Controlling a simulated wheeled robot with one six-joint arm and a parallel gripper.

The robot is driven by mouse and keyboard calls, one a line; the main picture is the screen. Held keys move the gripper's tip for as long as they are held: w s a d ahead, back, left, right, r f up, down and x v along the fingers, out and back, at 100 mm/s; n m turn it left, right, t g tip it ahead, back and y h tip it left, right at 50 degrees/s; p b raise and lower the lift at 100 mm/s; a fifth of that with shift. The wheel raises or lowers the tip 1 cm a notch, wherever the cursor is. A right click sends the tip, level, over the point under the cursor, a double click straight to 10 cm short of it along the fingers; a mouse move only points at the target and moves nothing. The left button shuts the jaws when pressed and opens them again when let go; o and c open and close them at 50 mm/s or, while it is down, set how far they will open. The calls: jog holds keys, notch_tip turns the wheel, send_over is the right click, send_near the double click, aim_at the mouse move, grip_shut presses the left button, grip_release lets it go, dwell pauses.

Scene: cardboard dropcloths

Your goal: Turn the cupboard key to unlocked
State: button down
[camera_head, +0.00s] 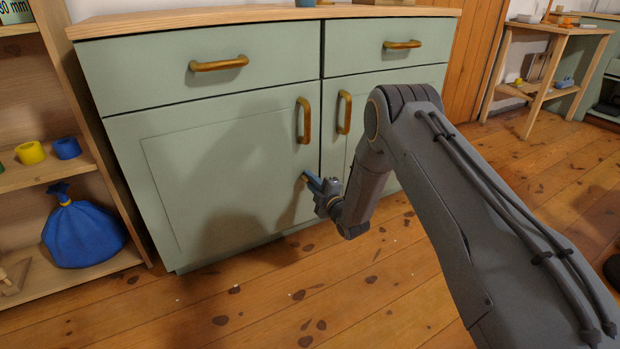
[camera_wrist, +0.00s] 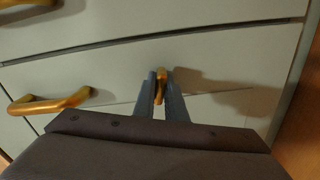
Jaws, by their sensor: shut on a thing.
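The pale green cupboard (camera_head: 220,165) stands in front of me with two drawers above two doors. My gripper (camera_head: 307,178) is at the left door, below its vertical brass handle (camera_head: 304,120) and near the door's right edge. In the wrist view my gripper (camera_wrist: 161,84) has its two blue-grey fingers closed on a small brass key (camera_wrist: 160,76) at the door face. The key's lower part is hidden between the fingers. In the head view my fingers cover most of it. I cannot tell how far the key is turned.
An open wooden shelf (camera_head: 45,180) stands at the left with a blue bag (camera_head: 82,232) and yellow and blue cups. A wooden side table (camera_head: 550,75) stands at the back right. The plank floor in front is clear.

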jog(key=m+p, duration=0.1)
jog(key=m, duration=0.2)
jog(key=shift+m+p, duration=0.3)
jog(key=shift+m, duration=0.1)
jog(key=m+p, duration=0.1)
jog(key=m, duration=0.2)
jog(key=shift+m, duration=0.3)
jog(key=m+p, duration=0.1)
jog(key=m, duration=0.2)
jog(key=shift+m, duration=0.3)
jog(key=shift+m+p, duration=0.45)
jog(key=shift+m, duration=1.35)
jog(key=c, duration=1.8)
grip_release()
